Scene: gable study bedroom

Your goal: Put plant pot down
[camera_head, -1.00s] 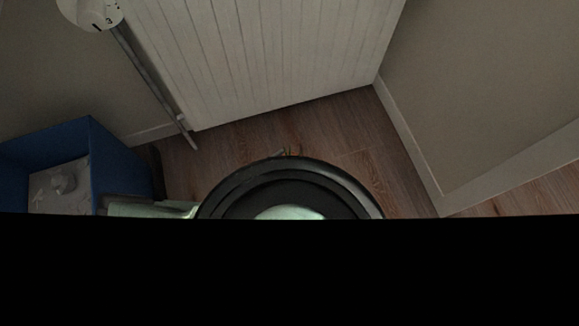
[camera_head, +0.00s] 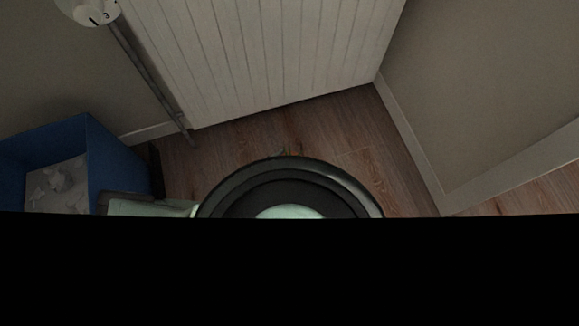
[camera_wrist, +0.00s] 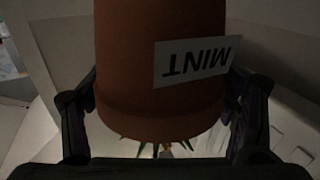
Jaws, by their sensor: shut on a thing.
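The plant pot (camera_wrist: 130,60) is terracotta brown with a white label reading "MINT". It fills the upper middle of the wrist view, and the label reads upside down there. Green leaf tips show below its rim at the bottom of that view. My gripper (camera_wrist: 160,105) is shut on the pot, with one dark finger on each side of it. In the head view the pot and gripper cannot be made out; my own arm and a black area cover the lower part.
A blue open box (camera_head: 118,165) with small pale items inside stands at the left.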

